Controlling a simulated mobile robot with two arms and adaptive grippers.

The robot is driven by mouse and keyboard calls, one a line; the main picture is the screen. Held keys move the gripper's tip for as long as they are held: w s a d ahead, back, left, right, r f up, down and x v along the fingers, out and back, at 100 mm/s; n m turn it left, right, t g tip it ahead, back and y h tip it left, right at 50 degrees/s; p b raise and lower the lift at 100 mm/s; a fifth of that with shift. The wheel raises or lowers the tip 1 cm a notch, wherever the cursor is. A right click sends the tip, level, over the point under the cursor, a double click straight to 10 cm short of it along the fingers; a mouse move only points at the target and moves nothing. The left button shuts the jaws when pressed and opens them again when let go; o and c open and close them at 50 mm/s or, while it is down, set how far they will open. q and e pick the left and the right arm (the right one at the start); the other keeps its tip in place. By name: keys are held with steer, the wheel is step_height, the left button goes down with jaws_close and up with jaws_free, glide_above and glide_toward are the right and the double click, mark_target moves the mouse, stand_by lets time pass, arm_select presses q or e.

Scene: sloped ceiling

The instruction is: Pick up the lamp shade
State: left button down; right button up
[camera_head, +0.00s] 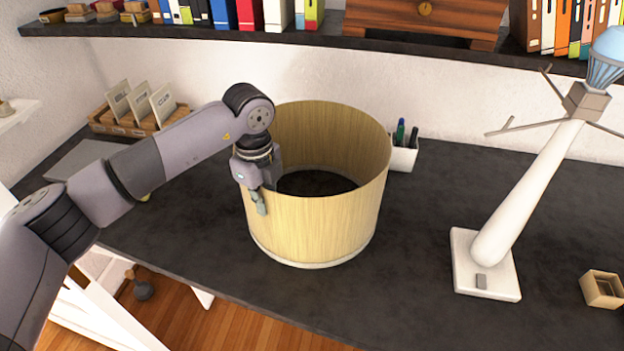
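The lamp shade (320,220) is a wide, open, wood-coloured cylinder. It stands upright on the dark desk in the middle of the view. My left gripper (262,203) is at the shade's left rim and points down. One finger shows on the outside of the wall; the other finger is hidden, apparently behind the wall. I cannot tell whether the fingers press on the wall. A white lamp base (485,270) with a slanted white post and a blue bulb (608,58) stands at the right, apart from the shade. My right gripper is not in view.
A white pen cup (403,157) stands just behind the shade at its right. A wooden card holder (130,125) is at the back left. A small wooden box (602,289) is at the right edge. A shelf with books (250,37) runs above. The desk's front middle is clear.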

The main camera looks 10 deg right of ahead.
arm_select(q)
steer(key=shift+r, duration=0.1)
step_height(320, 180, up, 9)
steer(key=shift+b, duration=1.15)
step_height(320, 180, up, 17)
steer(key=p, duration=0.9)
steer(key=shift+p, duration=0.3)
